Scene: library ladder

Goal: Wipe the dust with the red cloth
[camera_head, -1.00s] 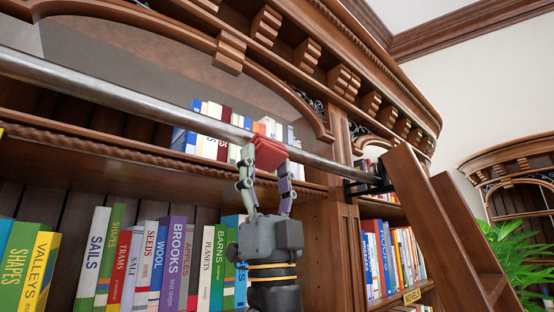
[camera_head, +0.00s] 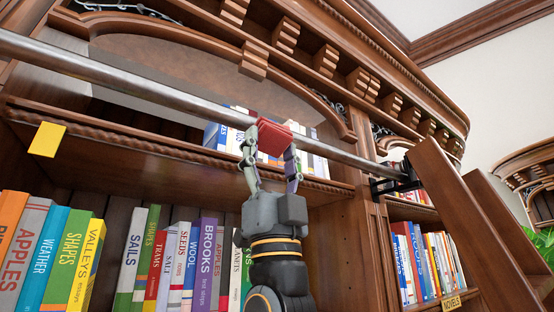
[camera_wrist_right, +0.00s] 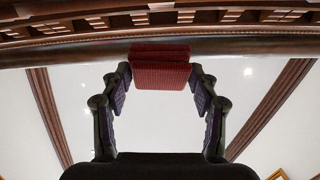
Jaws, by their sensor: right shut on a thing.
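The red cloth (camera_head: 272,138) is folded between the two fingers of my right gripper (camera_head: 271,149). The gripper is shut on it from below. The cloth lies against the grey metal rail (camera_head: 130,86) that runs along the bookcase front. In the right wrist view the cloth (camera_wrist_right: 160,70) sits between the fingertips and overlaps the dark rail (camera_wrist_right: 60,52). I cannot make out dust on the rail in these frames; the part behind the cloth is hidden. My left gripper is not in view.
A wooden ladder (camera_head: 455,220) stands to the right, beside the rail's black bracket (camera_head: 398,184). Shelves of books (camera_head: 165,265) lie behind my right arm. A yellow tag (camera_head: 47,139) hangs on the shelf edge at left. The rail left of the cloth is clear.

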